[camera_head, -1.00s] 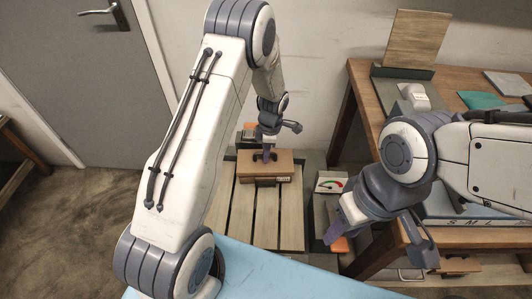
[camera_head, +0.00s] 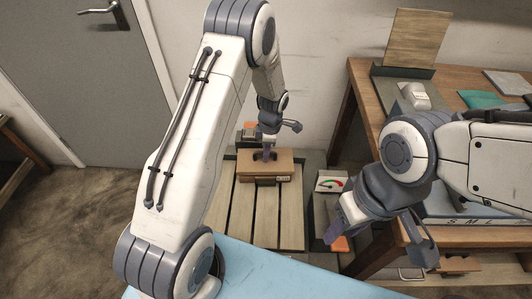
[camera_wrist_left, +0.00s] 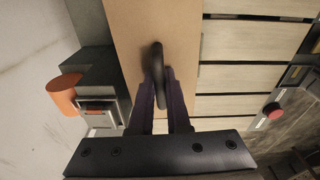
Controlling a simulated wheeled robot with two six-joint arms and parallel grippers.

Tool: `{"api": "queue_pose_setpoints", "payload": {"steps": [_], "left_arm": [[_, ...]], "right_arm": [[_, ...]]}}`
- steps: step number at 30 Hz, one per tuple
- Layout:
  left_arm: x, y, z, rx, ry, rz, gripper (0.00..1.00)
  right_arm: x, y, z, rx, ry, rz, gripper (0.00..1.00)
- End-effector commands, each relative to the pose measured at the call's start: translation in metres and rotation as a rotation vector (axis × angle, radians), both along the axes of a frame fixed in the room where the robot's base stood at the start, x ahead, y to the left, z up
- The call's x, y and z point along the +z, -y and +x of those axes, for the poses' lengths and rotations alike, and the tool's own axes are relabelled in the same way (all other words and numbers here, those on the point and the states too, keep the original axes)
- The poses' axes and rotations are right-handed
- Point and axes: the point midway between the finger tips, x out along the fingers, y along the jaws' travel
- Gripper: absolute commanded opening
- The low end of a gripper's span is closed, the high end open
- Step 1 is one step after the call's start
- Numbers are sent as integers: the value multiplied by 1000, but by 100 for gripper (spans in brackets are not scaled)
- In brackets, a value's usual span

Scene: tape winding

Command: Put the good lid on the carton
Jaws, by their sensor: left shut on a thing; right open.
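The lid (camera_head: 282,163) is a flat tan board with a dark handle (camera_wrist_left: 159,75). My left gripper (camera_head: 268,157) is shut on this handle, its two fingers on either side of it in the left wrist view (camera_wrist_left: 160,100). The brown carton (camera_head: 262,180) is directly under the lid, on the slatted surface, with a small label at its front right. I cannot tell whether the lid rests fully on the carton or sits just above it. My right gripper (camera_head: 382,243) is open and empty, to the right and nearer, in front of the workbench.
The slatted pallet (camera_head: 240,220) is bare in front of the carton. A gauge box (camera_head: 331,182) with a coloured dial stands to its right. The wooden workbench (camera_head: 362,80) is on the right. A red button (camera_wrist_left: 272,110) and an orange cylinder (camera_wrist_left: 64,95) show in the left wrist view.

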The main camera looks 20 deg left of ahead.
Motion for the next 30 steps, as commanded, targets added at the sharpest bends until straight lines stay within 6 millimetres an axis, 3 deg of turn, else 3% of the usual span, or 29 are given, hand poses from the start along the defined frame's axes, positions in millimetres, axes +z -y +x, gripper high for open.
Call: {"api": "queue_pose_setpoints", "payload": {"steps": [8,9,12,23,30], "left_arm": [[0,0,0,0,0,0,0],[0,0,0,0,0,0,18],[0,0,0,0,0,0,50],[4,0,1,0,1,0,50],[44,4,3,0,5,1,50]], "right_arm": [[0,0,0,0,0,0,45],[0,0,0,0,0,0,45],[0,0,0,0,0,0,45],[0,0,0,0,0,0,45],[3,0,0,0,0,0,45]]}}
